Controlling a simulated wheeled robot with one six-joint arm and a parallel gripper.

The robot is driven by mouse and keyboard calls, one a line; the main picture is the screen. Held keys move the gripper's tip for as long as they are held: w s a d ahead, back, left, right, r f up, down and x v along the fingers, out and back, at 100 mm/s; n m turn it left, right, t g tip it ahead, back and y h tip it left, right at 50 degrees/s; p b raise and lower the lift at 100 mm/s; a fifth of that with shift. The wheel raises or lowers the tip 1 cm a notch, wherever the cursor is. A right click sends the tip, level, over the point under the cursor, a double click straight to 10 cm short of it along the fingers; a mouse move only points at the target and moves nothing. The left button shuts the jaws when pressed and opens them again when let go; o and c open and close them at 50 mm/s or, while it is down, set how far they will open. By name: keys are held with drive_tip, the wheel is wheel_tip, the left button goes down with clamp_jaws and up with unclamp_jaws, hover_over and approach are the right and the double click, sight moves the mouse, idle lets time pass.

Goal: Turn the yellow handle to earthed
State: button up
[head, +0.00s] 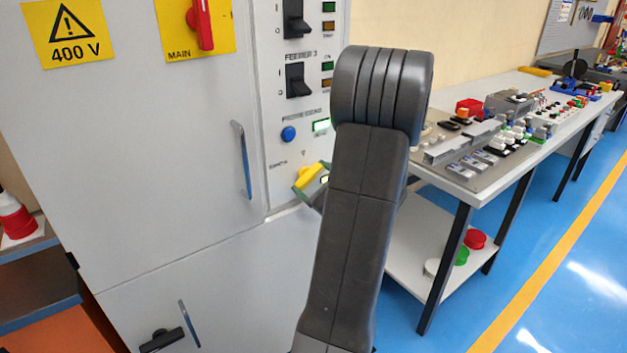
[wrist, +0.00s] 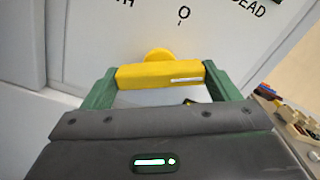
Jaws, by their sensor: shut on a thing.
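The yellow handle (head: 308,177) is on the grey cabinet's control panel, below the blue button, beside the lettering for earth. In the wrist view the yellow handle (wrist: 160,75) lies level across the picture, with a white line near its right end. My gripper (wrist: 160,88) has a green finger at each end of the handle and is shut on it. In the head view my gripper (head: 314,186) is mostly hidden behind my dark arm. Above the handle in the wrist view are an "O" mark and part of the word "DEAD" at the right; a label ending in "TH" is at the left.
A red main switch (head: 201,25) is at upper left. A workbench (head: 470,183) with parts stands at right. Blue floor is clear beyond it.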

drive_tip(key=shift+m, duration=0.3)
drive_tip(key=shift+r+m+p, duration=0.1)
drive_tip(key=shift+m+p, duration=0.7)
drive_tip(key=shift+m, duration=0.4)
drive_tip(key=shift+m+p, duration=0.7)
drive_tip(key=shift+m, duration=0.7)
drive_tip(key=o, duration=0.9)
drive_tip(key=v, duration=1.4)
